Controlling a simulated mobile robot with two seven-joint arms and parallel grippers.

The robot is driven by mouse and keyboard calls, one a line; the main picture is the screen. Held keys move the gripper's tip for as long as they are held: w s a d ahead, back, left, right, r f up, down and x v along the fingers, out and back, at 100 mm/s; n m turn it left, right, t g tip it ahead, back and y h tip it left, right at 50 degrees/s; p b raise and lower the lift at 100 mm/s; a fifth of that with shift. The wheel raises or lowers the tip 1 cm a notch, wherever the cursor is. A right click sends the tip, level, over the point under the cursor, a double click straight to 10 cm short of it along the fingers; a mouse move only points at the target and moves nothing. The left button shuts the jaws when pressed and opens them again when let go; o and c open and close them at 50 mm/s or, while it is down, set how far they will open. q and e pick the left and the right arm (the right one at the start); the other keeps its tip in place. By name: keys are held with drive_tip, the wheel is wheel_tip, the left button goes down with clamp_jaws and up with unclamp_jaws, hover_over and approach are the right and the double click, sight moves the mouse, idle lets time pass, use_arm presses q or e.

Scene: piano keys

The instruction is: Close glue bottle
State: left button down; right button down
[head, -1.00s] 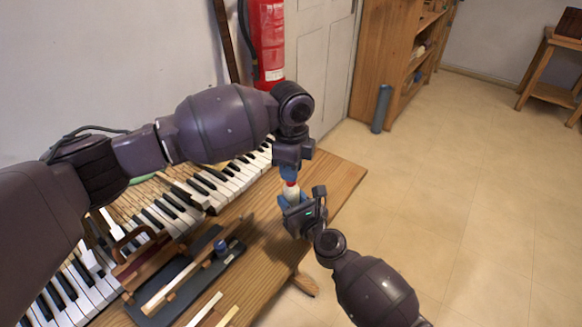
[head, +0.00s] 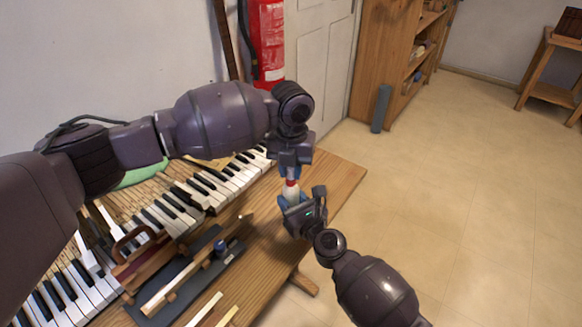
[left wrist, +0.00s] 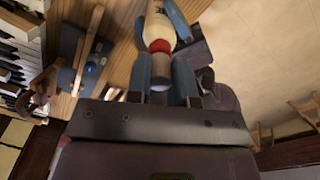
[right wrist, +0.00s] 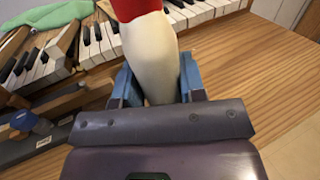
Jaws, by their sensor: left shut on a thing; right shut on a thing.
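The glue bottle (head: 291,193) is white with a red top part and stands about upright between my two grippers, above the table. My right gripper (head: 289,204) is shut around its white body, which fills the right wrist view (right wrist: 150,55). My left gripper (head: 291,172) is above it, pointing down, shut on the cap end. In the left wrist view a tan, shaded cap piece (left wrist: 160,72) sits between the blue fingers, right against the red part (left wrist: 160,46). I cannot tell whether the cap is fully seated.
The wooden table (head: 335,184) lies below, its right end bare. Piano keys (head: 185,205) run along its back left. A dark tray (head: 185,290) with wooden parts and a small blue-capped item (head: 220,247) lies at front left.

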use_arm(q)
drive_tip(key=m, duration=0.4)
drive_tip(key=shift+m, duration=0.3)
drive_tip(key=c, duration=1)
unclamp_jaws()
drive_tip(key=shift+r, duration=2.25)
drive_tip(key=shift+c, duration=0.4)
